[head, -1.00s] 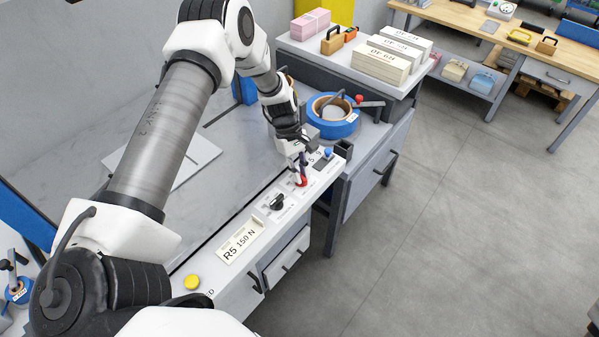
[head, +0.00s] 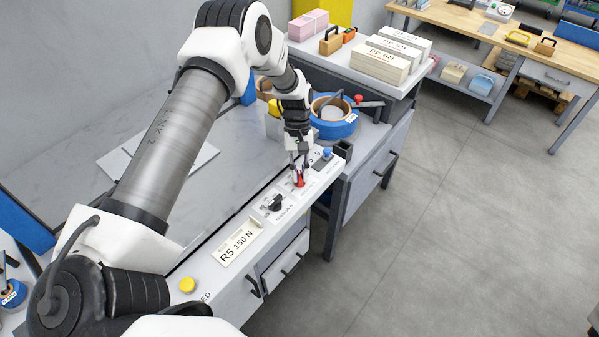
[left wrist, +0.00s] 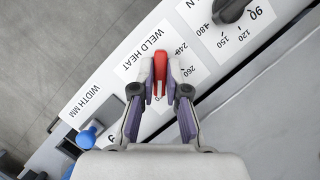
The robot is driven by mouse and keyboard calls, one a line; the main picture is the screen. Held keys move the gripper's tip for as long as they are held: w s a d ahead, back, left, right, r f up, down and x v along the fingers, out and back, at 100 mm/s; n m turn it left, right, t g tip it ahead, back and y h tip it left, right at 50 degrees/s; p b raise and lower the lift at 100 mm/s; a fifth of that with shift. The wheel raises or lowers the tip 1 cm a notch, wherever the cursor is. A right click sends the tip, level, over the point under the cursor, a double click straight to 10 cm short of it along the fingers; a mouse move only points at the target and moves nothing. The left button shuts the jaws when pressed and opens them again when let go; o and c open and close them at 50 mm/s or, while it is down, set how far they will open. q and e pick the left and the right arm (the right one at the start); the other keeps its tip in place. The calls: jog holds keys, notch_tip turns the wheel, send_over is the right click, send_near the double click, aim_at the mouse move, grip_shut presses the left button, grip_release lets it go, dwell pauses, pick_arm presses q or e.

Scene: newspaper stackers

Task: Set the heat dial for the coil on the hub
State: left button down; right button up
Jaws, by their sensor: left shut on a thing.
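The heat dial is a red knob (left wrist: 160,72) on a white panel, beside the label "WELD HEAT" in the left wrist view; it also shows in the head view (head: 300,181). Numbers such as 240 and 260 are printed next to it. My left gripper (left wrist: 160,84) is shut on the red dial, with one finger on each side. In the head view my left gripper (head: 300,172) reaches down onto the panel from above. The fingers hide part of the dial's scale. My right gripper is not in view. The hub's coil is a blue-rimmed roll (head: 345,127) behind the panel.
A black knob (head: 274,203) with its own scale sits on the panel, near a card "R5 150 N" (head: 240,243). A blue knob (left wrist: 86,139) lies on the dial's other side. A yellow button (head: 187,285) is at the near end. Floor on the right is clear.

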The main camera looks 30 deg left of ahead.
pick_arm(q)
jog(key=shift+s+f, duration=0.1)
jog(key=c, duration=1.2)
grip_release()
jog(key=v, duration=1.2)
jog(key=shift+d, duration=0.1)
